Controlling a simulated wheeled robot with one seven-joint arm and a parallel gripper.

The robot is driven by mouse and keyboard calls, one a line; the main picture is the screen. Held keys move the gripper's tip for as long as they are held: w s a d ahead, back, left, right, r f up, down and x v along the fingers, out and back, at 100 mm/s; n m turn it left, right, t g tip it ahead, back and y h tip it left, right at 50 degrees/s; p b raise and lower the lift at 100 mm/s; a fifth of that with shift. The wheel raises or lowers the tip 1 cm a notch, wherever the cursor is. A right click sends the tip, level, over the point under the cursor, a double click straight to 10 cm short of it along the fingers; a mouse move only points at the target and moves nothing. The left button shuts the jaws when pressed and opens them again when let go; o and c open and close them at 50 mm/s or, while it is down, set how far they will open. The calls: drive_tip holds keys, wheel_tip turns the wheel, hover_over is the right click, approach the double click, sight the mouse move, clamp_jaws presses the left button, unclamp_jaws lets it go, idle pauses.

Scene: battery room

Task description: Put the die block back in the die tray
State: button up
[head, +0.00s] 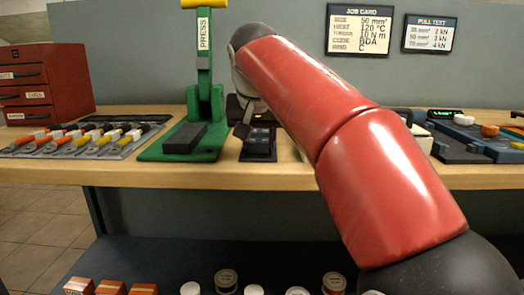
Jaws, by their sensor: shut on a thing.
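I cannot make out a die block for certain. A dark rectangular block (185,137) lies on the base of the green press (203,95). A small black tray-like object (258,146) sits on the bench right of the press, with dark pieces on it; I cannot tell whether it is the die tray.
The wooden bench (270,178) carries a red drawer cabinet (45,80) and a row of orange- and yellow-handled tools (75,140) at left. A dark tray with coloured knobs (480,142) is at right. Orange boxes (110,287) and round containers stand on the lower shelf.

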drive_tip(key=shift+f, duration=0.1)
drive_tip(key=o, duration=1.2)
drive_tip(key=shift+c, duration=0.2)
drive_tip(key=shift+s+r, duration=0.1)
drive_tip(key=shift+r, duration=0.15)
drive_tip(key=p+v, duration=0.3)
drive_tip(key=v, duration=0.8)
drive_tip(key=shift+s+r+p, duration=0.2)
drive_tip(key=shift+r+p, duration=0.1)
drive_tip(key=shift+p, duration=0.05)
